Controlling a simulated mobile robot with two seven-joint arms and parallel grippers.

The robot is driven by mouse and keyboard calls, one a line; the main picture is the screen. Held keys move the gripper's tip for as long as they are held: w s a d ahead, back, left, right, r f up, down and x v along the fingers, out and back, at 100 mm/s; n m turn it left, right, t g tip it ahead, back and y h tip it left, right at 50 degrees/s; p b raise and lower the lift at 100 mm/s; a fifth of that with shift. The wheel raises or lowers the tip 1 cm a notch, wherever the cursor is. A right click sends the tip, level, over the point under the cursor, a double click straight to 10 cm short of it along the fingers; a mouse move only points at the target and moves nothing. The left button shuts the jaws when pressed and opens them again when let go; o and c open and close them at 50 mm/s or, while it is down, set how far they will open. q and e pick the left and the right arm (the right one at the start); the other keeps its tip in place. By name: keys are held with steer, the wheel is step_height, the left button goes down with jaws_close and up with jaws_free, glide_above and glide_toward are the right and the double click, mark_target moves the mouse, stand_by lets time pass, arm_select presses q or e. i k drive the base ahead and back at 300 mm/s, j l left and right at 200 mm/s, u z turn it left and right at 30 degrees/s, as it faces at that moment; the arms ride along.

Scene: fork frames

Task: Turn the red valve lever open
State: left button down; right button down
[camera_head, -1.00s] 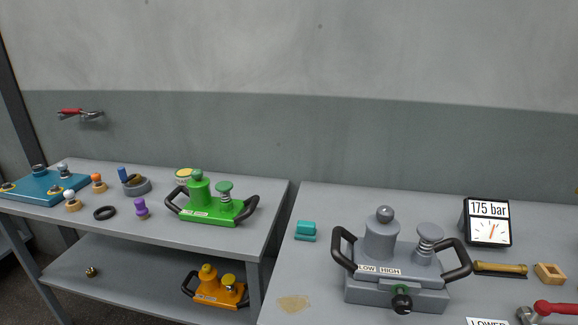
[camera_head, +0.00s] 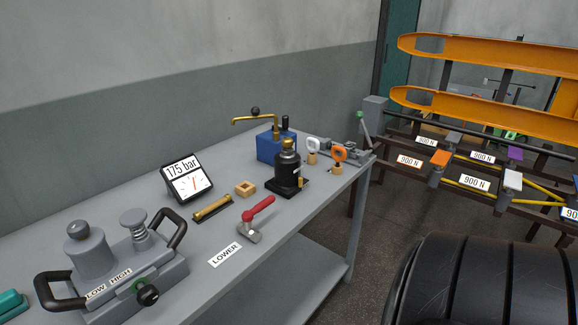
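A red lever (camera_head: 259,209) sits on a grey metal valve body (camera_head: 249,236) on the grey bench. The lever points up and to the right, away from the body. A white label reading LOWER (camera_head: 225,255) lies in front of it, to its lower left. Neither of my grippers is in view, so nothing is seen touching the lever.
On the bench (camera_head: 205,297) are a grey two-handled unit (camera_head: 93,254) marked LOW HIGH, a 175 bar gauge (camera_head: 187,180), a brass cylinder (camera_head: 212,208), a wooden block (camera_head: 245,188) and a black jack (camera_head: 288,172). A large dark rounded shape (camera_head: 490,285) fills the lower right.

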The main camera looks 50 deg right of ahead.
mark_target(247, 216)
steer(key=z, duration=1.45)
